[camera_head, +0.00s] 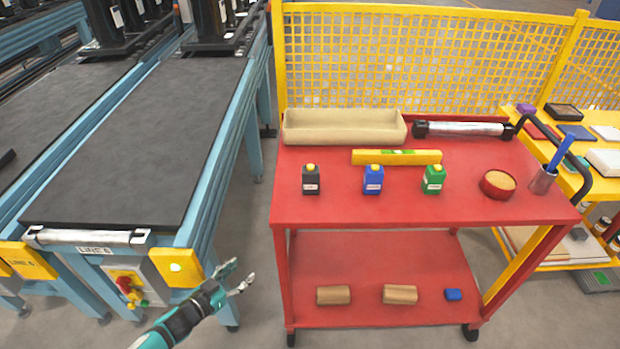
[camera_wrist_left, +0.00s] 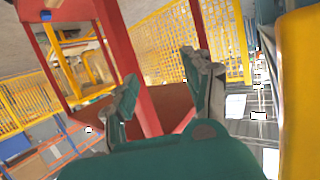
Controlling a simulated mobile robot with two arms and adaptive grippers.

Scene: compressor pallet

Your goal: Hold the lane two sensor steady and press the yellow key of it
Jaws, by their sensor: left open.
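Three small box-shaped sensors with yellow keys on top stand upright in a row on the red cart's top shelf in the head view: a black sensor (camera_head: 311,182), a blue sensor (camera_head: 373,181) and a green sensor (camera_head: 433,181). Each has a light label too small to read, so I cannot tell which is lane two. My left gripper (camera_head: 240,274) is open and empty, low in the gap between the conveyor end and the cart, well apart from the sensors. Its two spread fingers also show in the left wrist view (camera_wrist_left: 160,75). My right gripper is not in view.
The red cart (camera_head: 400,211) also holds a beige tray (camera_head: 345,140), a yellow level (camera_head: 366,157), a grey cylinder (camera_head: 463,130), a red bowl (camera_head: 498,191) and a cup (camera_head: 542,181). A conveyor (camera_head: 130,140) stands left, yellow mesh fence (camera_head: 420,60) behind. Shelf space before the sensors is clear.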

